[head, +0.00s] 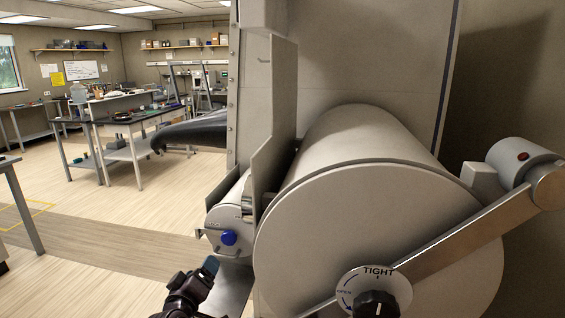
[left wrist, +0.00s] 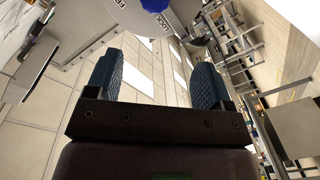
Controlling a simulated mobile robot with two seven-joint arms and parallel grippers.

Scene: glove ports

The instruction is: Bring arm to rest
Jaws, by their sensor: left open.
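My left gripper (head: 208,268) is low in the head view, left of the large cylinder and just below the small port with the blue knob. In the left wrist view my left gripper (left wrist: 155,85) shows two blue ribbed finger pads spread apart, with nothing between them. The blue knob (head: 229,238) sits on the end of the small cylinder; it also shows at the top of the left wrist view (left wrist: 154,5), beyond the fingertips and apart from them. My right gripper is not in either view.
The large grey cylinder (head: 350,235) fills the right, with a metal bar (head: 450,232) and a black knob (head: 377,304) marked TIGHT across its front. A black glove (head: 190,132) sticks out to the left. Benches (head: 130,125) stand farther back; the floor at left is open.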

